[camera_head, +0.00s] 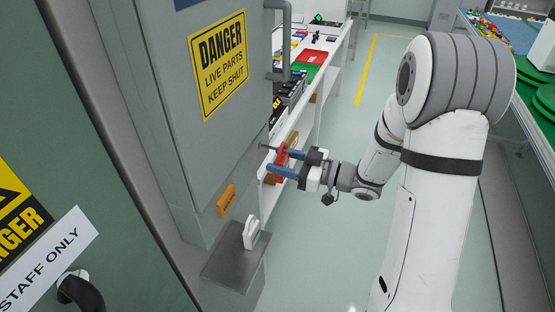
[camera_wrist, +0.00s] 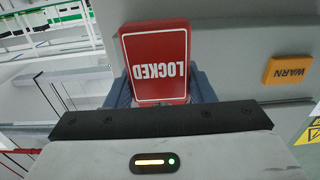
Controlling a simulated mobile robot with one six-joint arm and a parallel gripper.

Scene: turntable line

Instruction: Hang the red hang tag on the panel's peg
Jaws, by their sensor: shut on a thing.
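The red hang tag (camera_head: 281,156), lettered LOCKED, also shows large in the wrist view (camera_wrist: 157,62), with its lettering upside down there. My gripper (camera_head: 278,162) has blue fingers and is shut on the tag; in the wrist view the fingers (camera_wrist: 160,92) stand on either side of its lower part. The grey panel (camera_head: 172,120) is left of my gripper. A thin dark peg (camera_head: 265,147) appears to stick out at the panel's right edge, close to the tag. I cannot tell whether tag and peg touch. The tag's hole is not visible.
An orange WARN tag (camera_head: 227,201) is on the panel, below and left of my gripper. A white object (camera_head: 251,233) stands on a small grey shelf (camera_head: 232,262). The floor at right is clear.

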